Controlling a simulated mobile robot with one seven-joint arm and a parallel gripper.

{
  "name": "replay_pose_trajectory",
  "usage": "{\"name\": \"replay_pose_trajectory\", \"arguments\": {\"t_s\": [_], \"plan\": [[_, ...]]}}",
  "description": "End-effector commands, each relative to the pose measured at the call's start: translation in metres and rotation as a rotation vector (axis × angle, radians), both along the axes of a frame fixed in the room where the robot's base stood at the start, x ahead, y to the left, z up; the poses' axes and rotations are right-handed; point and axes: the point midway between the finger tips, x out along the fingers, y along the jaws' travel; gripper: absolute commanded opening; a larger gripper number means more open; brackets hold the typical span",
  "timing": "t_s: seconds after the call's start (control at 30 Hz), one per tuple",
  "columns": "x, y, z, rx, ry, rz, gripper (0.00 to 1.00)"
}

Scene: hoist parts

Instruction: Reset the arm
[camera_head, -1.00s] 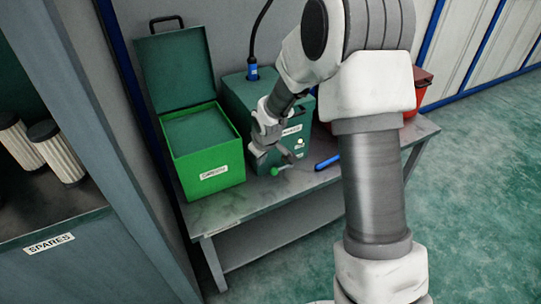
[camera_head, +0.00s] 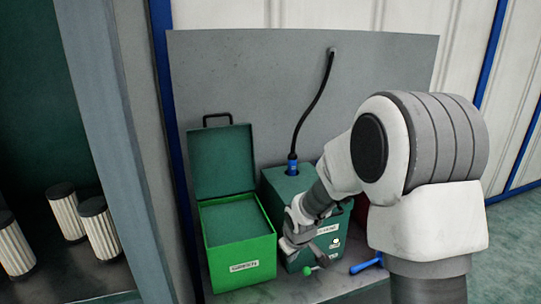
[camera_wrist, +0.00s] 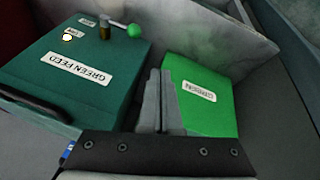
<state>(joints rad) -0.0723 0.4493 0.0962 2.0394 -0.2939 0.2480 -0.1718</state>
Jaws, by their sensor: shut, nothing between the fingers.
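My gripper (camera_head: 322,236) hangs close in front of the dark green box (camera_head: 285,186), above the bench. In the wrist view, its two fingers (camera_wrist: 157,82) are together with nothing between them. The dark green box also shows in the wrist view (camera_wrist: 52,60), with a label reading GREEN FEED and a lever with a green knob (camera_wrist: 134,31). In that view the fingers lie across the gap between this box and a bright green box (camera_wrist: 203,118). In the head view, my arm hides part of the dark green box.
The bright green box (camera_head: 240,279) stands open on the left, its dark lid (camera_head: 222,162) raised. A blue handle (camera_head: 367,262) lies to the right of the green knob (camera_head: 307,271). A black cable (camera_head: 314,105) runs from the back panel to a blue plug. Ribbed cylinders (camera_head: 100,232) stand on a shelf at left.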

Motion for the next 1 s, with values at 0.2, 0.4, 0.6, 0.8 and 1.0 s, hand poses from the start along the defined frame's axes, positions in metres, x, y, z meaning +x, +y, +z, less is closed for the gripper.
{"name": "replay_pose_trajectory", "arguments": {"t_s": [0.2,0.4,0.6,0.8,1.0], "plan": [[-0.035,-0.026,0.073,0.004,-0.029,-0.115,0.0],[-0.082,-0.046,0.129,0.027,-0.044,-0.227,0.0],[-0.138,-0.061,0.169,0.068,-0.056,-0.334,0.0],[-0.196,-0.069,0.195,0.125,-0.066,-0.428,0.0],[-0.247,-0.072,0.206,0.184,-0.069,-0.498,0.0]]}}
